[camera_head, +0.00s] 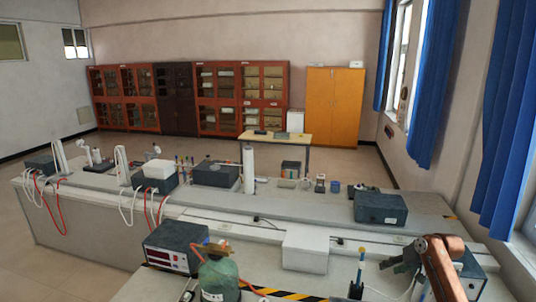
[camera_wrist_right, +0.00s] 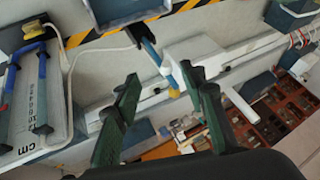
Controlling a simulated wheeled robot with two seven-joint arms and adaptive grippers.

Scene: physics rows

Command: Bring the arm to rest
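My right arm (camera_head: 445,268) comes in at the lower right of the head view, over the near bench. Its gripper (camera_head: 402,262) points left above the bench top. In the right wrist view the two dark green fingers (camera_wrist_right: 160,78) stand apart with a gap between them, and nothing is held. A blue-handled tool with a yellow tip (camera_head: 361,262) stands upright left of the gripper in the head view. In the wrist view that tool (camera_wrist_right: 152,48) shows beyond the fingertips, apart from them as far as I can tell. My left gripper is not in view.
A green canister (camera_head: 219,280) and a meter box with a red display (camera_head: 174,247) stand on the near bench's left. A white box (camera_head: 306,249) sits near the middle. A dark box (camera_head: 380,208) lies behind my right gripper. Blue curtains hang at right.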

